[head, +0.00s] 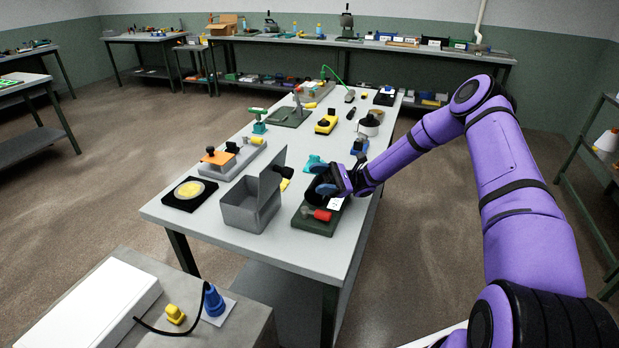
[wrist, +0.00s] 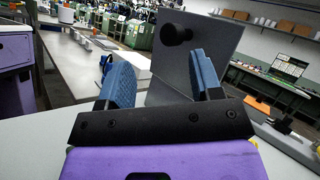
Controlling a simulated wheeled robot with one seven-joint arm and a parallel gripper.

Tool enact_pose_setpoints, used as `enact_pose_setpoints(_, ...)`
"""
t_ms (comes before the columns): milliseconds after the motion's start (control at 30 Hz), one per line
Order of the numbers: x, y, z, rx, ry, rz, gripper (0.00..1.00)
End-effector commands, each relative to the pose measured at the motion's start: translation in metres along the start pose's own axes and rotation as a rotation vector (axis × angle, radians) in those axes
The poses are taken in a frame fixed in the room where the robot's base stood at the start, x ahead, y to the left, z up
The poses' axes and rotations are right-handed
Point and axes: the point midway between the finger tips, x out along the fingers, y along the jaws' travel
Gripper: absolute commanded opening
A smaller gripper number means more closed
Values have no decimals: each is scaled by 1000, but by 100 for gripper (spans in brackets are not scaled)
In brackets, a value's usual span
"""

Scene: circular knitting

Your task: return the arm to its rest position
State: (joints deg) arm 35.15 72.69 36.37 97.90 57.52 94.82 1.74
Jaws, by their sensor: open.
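My purple arm reaches in from the right in the head view. My gripper (head: 326,183) is over the right part of the central table, above a green tray (head: 313,227) holding a red-handled item (head: 318,214). In the wrist view my gripper (wrist: 163,85) shows two blue finger pads spread apart with nothing between them. Beyond the fingers stands the raised grey lid (wrist: 205,50) of a box, with a black knob. In the head view the grey metal box (head: 250,208) stands just left of the gripper, its lid (head: 271,175) upright.
The long table (head: 160,211) also holds a black mat (head: 190,204) with a yellow disc, an orange-topped fixture (head: 217,157), a yellow item (head: 326,124) and several tools. A side bench (head: 255,318) with a white box (head: 95,300) is at front left. Open floor lies right of the table.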

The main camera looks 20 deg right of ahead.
Motion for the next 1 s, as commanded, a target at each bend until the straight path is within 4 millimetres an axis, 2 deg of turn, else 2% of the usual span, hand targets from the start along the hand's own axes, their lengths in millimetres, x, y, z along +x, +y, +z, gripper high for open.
enact_pose_setpoints(200, -6, -1, 0, -1, -1, 0, 59)
enact_pose_setpoints(633, -2, -1, 3, -2, 10, 17, 59)
enact_pose_setpoints(767, 11, 0, 14, 1, 57, 91, 59)
enact_pose_setpoints(1000, 48, 7, 47, -2, 224, 331, 59)
